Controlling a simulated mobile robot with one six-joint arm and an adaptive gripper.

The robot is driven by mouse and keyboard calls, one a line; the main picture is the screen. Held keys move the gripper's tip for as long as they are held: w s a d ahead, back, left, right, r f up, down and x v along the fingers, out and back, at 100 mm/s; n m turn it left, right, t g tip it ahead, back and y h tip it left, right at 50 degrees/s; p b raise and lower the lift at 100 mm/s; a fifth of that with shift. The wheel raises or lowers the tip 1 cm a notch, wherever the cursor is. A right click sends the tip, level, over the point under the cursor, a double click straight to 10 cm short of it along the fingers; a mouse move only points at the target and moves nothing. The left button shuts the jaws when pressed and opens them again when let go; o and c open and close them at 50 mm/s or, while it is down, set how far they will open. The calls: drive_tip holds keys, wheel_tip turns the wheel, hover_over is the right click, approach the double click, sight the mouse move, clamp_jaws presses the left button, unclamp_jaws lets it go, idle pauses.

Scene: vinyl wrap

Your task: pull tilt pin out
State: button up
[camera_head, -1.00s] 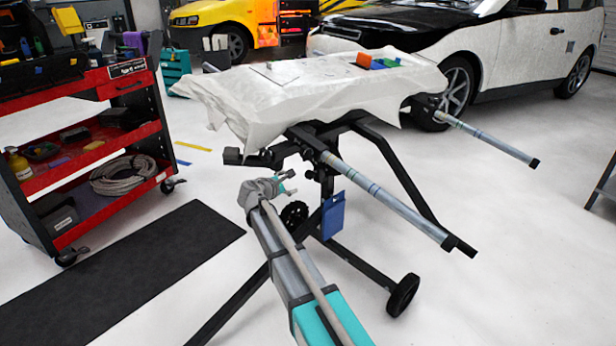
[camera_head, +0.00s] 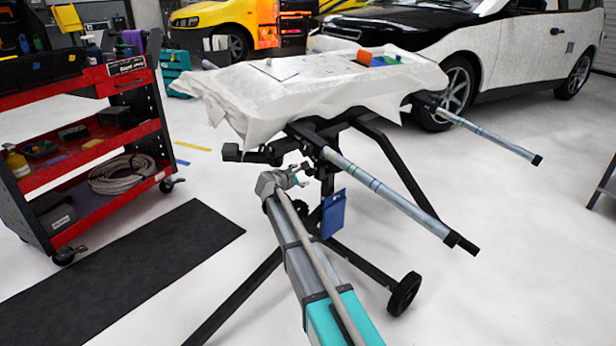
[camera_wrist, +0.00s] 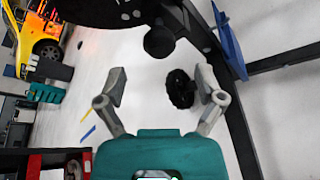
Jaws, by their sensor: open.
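A wheeled black stand (camera_head: 328,133) holds a panel draped in white wrap (camera_head: 270,100). A round black knob (camera_wrist: 159,42) sticks out under the panel in the wrist view, above and between my fingertips. It may be the tilt pin's head, but I cannot tell for sure. My gripper (camera_head: 302,175) is below the panel's near edge, close to the stand's upper joint. In the wrist view my gripper (camera_wrist: 160,82) is open and empty, with its two grey fingers spread. The knob appears apart from both fingers, and in the head view it is too small to tell.
A blue holder (camera_head: 334,214) hangs on the stand, right of my gripper. A dark toothed wheel (camera_wrist: 180,90) shows beyond my fingers. A red tool cart (camera_head: 90,150) stands left.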

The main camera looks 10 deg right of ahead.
sight(308, 173)
drive_tip(key=shift+b+x, duration=0.7)
drive_tip(key=shift+x, duration=2.25)
